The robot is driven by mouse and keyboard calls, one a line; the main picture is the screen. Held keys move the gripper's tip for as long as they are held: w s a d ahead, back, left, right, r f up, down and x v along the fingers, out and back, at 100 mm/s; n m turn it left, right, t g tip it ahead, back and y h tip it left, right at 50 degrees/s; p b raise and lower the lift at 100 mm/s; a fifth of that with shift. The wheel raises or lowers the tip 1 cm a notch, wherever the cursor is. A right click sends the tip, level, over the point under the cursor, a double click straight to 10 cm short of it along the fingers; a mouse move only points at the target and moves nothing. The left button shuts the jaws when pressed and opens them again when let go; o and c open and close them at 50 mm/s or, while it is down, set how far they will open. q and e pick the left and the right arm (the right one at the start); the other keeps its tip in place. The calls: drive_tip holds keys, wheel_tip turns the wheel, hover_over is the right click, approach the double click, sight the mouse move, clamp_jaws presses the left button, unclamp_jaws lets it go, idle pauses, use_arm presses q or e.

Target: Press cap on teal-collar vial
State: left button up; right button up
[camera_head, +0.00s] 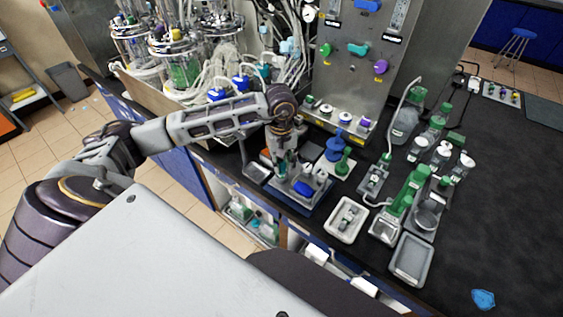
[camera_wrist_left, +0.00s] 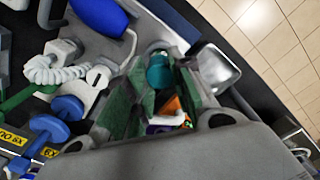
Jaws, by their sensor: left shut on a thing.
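My left gripper (camera_head: 284,163) reaches down over a small grey rack on a blue-edged tray (camera_head: 313,208) at the bench's front edge. In the left wrist view its green-padded fingers (camera_wrist_left: 156,92) are closed on a teal rounded piece (camera_wrist_left: 159,71), which also shows as a teal spot in the head view (camera_head: 282,170). I cannot tell whether this is the vial's collar or its cap. The vial's body is hidden by the fingers and the rack. A blue oblong piece (camera_head: 303,188) lies on the tray just right of the gripper. My right gripper is not in view.
A metal dish (camera_head: 257,172) is close left of the gripper. A blue knobbed piece (camera_head: 337,147) and a green-topped piece (camera_head: 344,160) stand behind right. A white tray (camera_head: 346,220) and green-capped bottles (camera_head: 415,185) are farther right. The far right bench is mostly clear.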

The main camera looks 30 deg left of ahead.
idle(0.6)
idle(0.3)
use_arm(q)
drive_tip(key=o, duration=0.8)
drive_tip(key=shift+o, duration=0.2)
drive_tip(key=o, duration=0.4)
drive_tip(key=shift+r, duration=0.1)
drive_tip(key=shift+r+p, duration=1.1)
drive_tip(key=shift+r, duration=2.3)
drive_tip(key=shift+c, duration=0.4)
clamp_jaws()
